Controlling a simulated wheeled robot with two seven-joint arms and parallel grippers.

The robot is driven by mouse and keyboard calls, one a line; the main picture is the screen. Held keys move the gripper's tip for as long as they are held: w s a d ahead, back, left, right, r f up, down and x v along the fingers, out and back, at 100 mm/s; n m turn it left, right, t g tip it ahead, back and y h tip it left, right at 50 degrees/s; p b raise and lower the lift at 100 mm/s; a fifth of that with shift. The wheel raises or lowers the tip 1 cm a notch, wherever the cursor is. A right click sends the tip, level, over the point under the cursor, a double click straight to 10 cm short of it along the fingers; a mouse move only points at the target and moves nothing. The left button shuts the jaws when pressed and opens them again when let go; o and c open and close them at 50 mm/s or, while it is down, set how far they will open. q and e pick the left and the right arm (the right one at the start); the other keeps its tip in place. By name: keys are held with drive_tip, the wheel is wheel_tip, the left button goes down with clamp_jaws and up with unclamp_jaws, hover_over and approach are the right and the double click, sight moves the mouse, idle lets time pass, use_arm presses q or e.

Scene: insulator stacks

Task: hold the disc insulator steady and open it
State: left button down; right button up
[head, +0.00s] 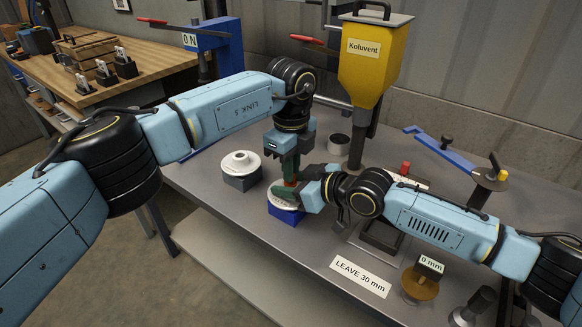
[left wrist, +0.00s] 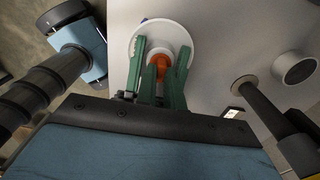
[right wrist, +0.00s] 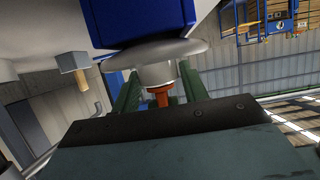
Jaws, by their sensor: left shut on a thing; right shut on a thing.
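The disc insulator, with a wide white disc (head: 283,204), sits on a blue block (head: 287,217) at the front of the table. An orange part (left wrist: 159,68) stands at its centre. My left gripper (head: 290,174) reaches down from above with its green fingers shut on the orange part. My right gripper (head: 288,193) comes in from the right, low over the disc, shut on the insulator. In the right wrist view, its green fingers flank the insulator's pale neck (right wrist: 156,74), with the disc (right wrist: 155,52) and blue block (right wrist: 150,15) beyond. The grippers partly hide the contacts.
A grey cup (head: 339,144) and the yellow Koluvent hopper (head: 371,65) stand behind. A "LEAVE 30 mm" label (head: 360,277) lies at the front right.

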use_arm(q)
drive_tip(key=shift+r, duration=0.1)
drive_tip(key=shift+r, duration=1)
drive_tip(key=shift+r, duration=2)
use_arm(e)
drive_tip(key=o, duration=1.5)
drive_tip(key=shift+c, duration=0.2)
